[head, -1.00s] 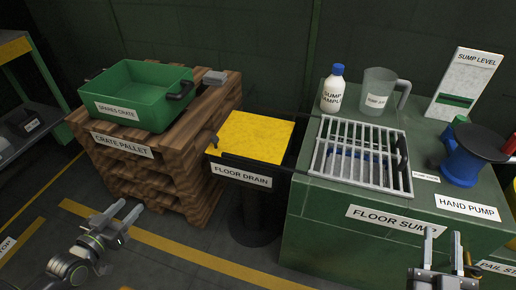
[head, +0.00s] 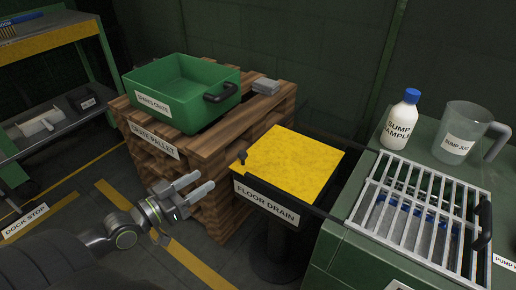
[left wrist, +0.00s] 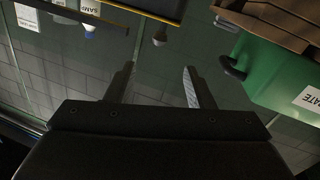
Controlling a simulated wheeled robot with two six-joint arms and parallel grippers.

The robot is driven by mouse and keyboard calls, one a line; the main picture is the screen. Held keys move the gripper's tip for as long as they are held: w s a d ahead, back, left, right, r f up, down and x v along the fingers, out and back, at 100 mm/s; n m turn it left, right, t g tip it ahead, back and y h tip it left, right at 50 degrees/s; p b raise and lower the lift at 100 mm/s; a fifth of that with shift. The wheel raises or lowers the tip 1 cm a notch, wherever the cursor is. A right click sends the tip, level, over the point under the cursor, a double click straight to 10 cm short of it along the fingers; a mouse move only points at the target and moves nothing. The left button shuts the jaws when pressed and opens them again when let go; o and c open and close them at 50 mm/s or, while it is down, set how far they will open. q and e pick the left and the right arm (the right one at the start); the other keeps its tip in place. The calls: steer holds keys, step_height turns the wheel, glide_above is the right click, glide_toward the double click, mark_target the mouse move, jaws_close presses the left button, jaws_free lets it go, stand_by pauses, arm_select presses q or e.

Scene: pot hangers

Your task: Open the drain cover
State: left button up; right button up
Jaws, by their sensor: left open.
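The yellow drain cover (head: 292,162) lies flat and closed on the dark stand labelled FLOOR DRAIN (head: 266,203). A small dark knob (head: 242,156) sits at its left edge. In the head view my left gripper (head: 204,184) is open and empty, left of the drain and in front of the crate pallet, apart from the cover. In the left wrist view my left gripper's two fingers (left wrist: 158,84) are spread with nothing between them; a small rounded knob (left wrist: 160,38) and a yellow edge (left wrist: 150,12) show beyond them. My right gripper is out of view.
The green crate (head: 190,95) stands on the wooden crate pallet (head: 190,137) behind my left gripper. Right of the drain is the floor sump with a metal grate (head: 420,214), a white sump sample bottle (head: 400,122) and a clear jug (head: 462,135). A shelf (head: 60,112) is at left.

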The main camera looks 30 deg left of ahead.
mark_target(248, 161)
arm_select(q)
steer(key=x, duration=1.6)
steer(key=shift+w, duration=0.25)
jaws_close()
